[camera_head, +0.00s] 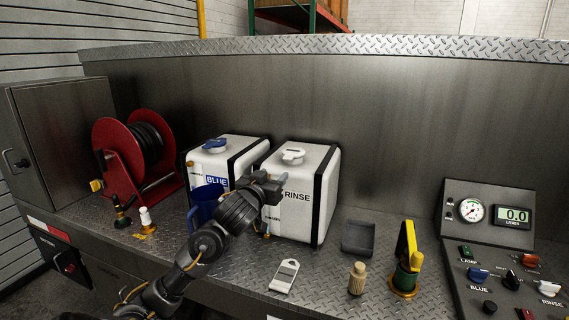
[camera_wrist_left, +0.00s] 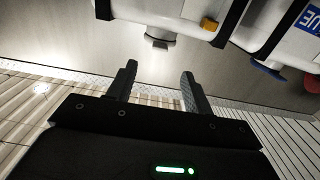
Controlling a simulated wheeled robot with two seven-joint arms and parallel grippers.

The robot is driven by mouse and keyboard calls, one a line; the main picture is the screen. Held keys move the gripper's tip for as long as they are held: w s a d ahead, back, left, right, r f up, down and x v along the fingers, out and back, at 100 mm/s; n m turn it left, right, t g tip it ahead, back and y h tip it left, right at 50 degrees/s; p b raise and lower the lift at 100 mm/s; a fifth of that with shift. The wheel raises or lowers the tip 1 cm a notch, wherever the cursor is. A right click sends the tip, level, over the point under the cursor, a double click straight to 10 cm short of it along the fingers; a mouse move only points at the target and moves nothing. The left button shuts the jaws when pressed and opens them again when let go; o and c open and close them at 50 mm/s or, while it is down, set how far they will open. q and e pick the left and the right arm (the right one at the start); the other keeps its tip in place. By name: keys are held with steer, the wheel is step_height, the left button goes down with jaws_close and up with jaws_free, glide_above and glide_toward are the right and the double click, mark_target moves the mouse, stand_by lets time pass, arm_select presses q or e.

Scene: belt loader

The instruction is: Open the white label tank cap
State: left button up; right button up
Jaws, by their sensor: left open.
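The white tank marked RINSE (camera_head: 326,188) stands on the metal deck, with a black strap and a white cap (camera_head: 293,155) on its top. The cap appears seated. My left gripper (camera_head: 277,184) is open and empty in front of this tank, below the cap's height in the head picture. In the left wrist view, which looks upside down, the open fingers (camera_wrist_left: 158,84) point toward the cap (camera_wrist_left: 158,41), with a visible gap between. The tank (camera_wrist_left: 165,14) is cut off at the top there. My right gripper is in neither view.
The tank marked BLUE (camera_head: 226,149), with a blue cap (camera_head: 215,145), stands close on the left. A red hose reel (camera_head: 122,157) is further left. A grey tray (camera_head: 358,237) and a control panel (camera_head: 505,262) lie right.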

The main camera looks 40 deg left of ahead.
mark_target(286, 159)
arm_select(q)
steer(key=x, duration=0.3)
steer(key=p+x, duration=0.1)
steer(key=x, duration=0.5)
steer(key=shift+w+a+r+p, duration=0.1)
steer(key=shift+a+r+p, duration=0.1)
steer(key=shift+r+p, duration=0.2)
steer(key=shift+x, duration=0.8)
steer(key=shift+d+f, duration=0.1)
steer(key=shift+c, duration=1.2)
jaws_close()
